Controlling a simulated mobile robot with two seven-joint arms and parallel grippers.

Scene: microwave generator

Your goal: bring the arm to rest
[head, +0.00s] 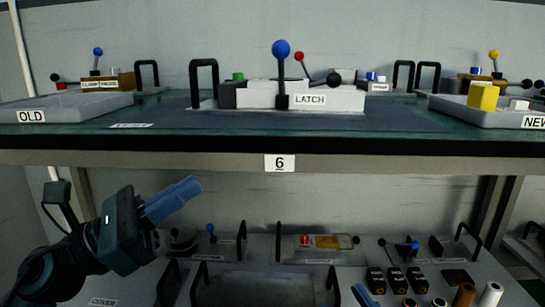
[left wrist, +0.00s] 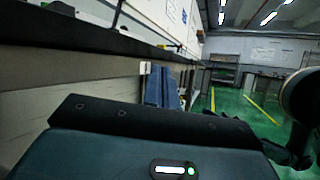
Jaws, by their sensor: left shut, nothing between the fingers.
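My left arm comes in from the left in the head view. Its gripper (head: 188,186) has blue fingers lying close together, shut with nothing between them. It is tilted up and to the right, below the upper table's front edge and apart from it. The blue fingers also show in the left wrist view (left wrist: 160,88), beside the table's side. A small blue tip (head: 365,296) at the bottom edge of the head view looks like my right gripper; most of it is hidden, and its opening cannot be told.
The table (head: 230,143) carries a LATCH fixture (head: 309,99), an OLD tray (head: 65,108) and a NEW tray (head: 470,111) with a yellow block (head: 483,96). Below is a grey shelf (head: 265,282) with handles, levers and several cylinders. The left wrist view shows open green floor (left wrist: 235,110).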

